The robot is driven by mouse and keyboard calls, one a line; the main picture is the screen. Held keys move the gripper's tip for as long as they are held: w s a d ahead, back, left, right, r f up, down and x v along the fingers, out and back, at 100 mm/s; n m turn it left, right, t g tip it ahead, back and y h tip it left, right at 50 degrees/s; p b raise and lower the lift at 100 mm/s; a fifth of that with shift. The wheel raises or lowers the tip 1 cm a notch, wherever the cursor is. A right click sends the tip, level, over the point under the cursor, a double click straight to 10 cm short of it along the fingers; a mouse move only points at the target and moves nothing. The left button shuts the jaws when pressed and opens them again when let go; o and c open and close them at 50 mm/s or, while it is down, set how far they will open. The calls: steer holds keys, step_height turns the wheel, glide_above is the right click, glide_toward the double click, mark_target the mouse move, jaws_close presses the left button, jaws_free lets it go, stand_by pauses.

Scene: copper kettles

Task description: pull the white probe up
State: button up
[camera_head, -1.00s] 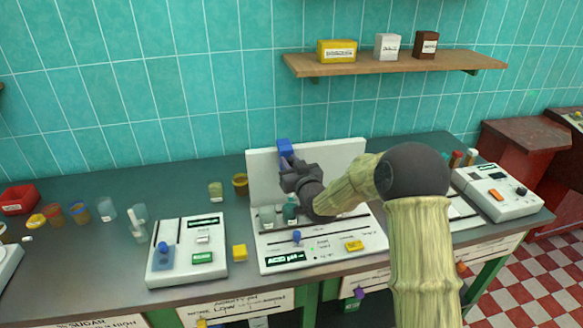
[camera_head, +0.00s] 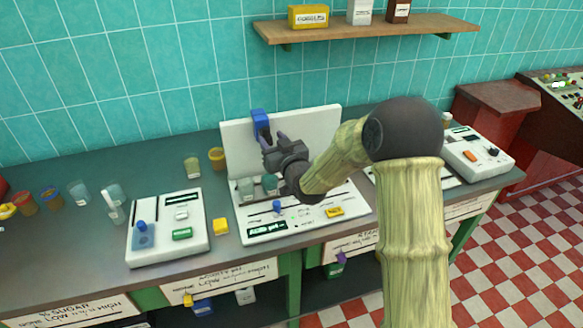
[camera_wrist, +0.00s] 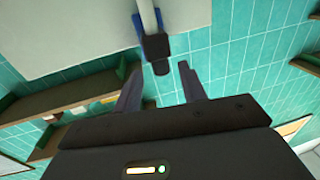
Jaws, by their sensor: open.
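A blue block (camera_head: 259,121) sits high on the upright white panel of the acid pH meter (camera_head: 300,229). In the wrist view the blue block (camera_wrist: 139,28) carries a white rod (camera_wrist: 148,14) with a dark end cap (camera_wrist: 156,52), which looks like the white probe. My gripper (camera_head: 273,137) is in front of the panel, just below and right of the blue block. In the wrist view my gripper (camera_wrist: 160,70) is open, with the dark cap just beyond and between its fingertips. I cannot tell whether they touch it. The rod is not clear in the head view.
Glass jars (camera_head: 246,188) stand behind my gripper at the panel's foot. A wooden shelf (camera_head: 365,33) hangs above. Another white device (camera_head: 477,151) stands at right.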

steer(key=b+v, duration=0.2)
steer(key=v, duration=1)
steer(key=shift+s+d+b, duration=0.15)
steer(key=shift+s+b, duration=0.1)
steer(key=shift+b, duration=0.15)
steer(key=shift+w, duration=0.1)
steer(key=s+d+f+m+g+h+p, duration=0.2)
steer(key=s+d+g+h, duration=0.15)
steer(key=d, duration=0.25)
steer(key=s+d+f+m+g+h+p, duration=0.1)
steer(key=s+d+f+g+h+p, duration=0.15)
steer(key=s+d+h, duration=0.2)
steer(key=s+d+m+g+p, duration=0.1)
steer(key=s+d+g, duration=0.2)
steer(key=s, duration=0.3)
steer(key=s+d+m+g+h+p, duration=0.1)
steer(key=s+d+m+g, duration=0.1)
steer(key=s+d+g, duration=0.2)
steer(key=s, duration=0.3)
steer(key=shift+f, duration=0.2)
